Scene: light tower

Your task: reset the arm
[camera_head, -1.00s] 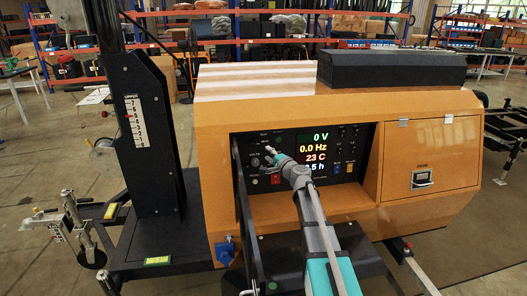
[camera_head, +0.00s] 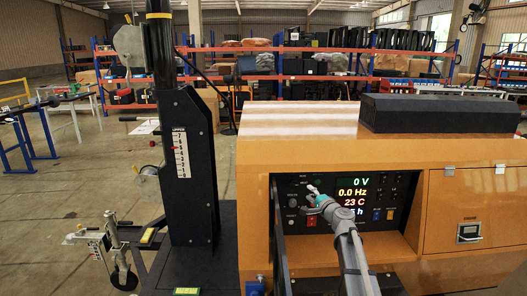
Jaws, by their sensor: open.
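My gripper (camera_head: 313,191) is at the end of my grey arm, which reaches in from the lower right. It is in front of the control panel (camera_head: 297,183) of the orange light tower cabinet (camera_head: 262,190). The gripper is small in view and its jaws are open, with nothing seen between them. I cannot tell whether it touches the panel. The lit display (camera_head: 353,193) reads 0 V, 0.0 Hz and 23 C; my arm partly hides the last line.
A black mast column (camera_head: 190,170) with a scale stands left of the cabinet. A black box (camera_head: 435,113) lies on the cabinet top. A closed latched door (camera_head: 472,205) is right of the panel. Racks of boxes (camera_head: 290,68) line the back. Open floor (camera_head: 60,210) lies to the left.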

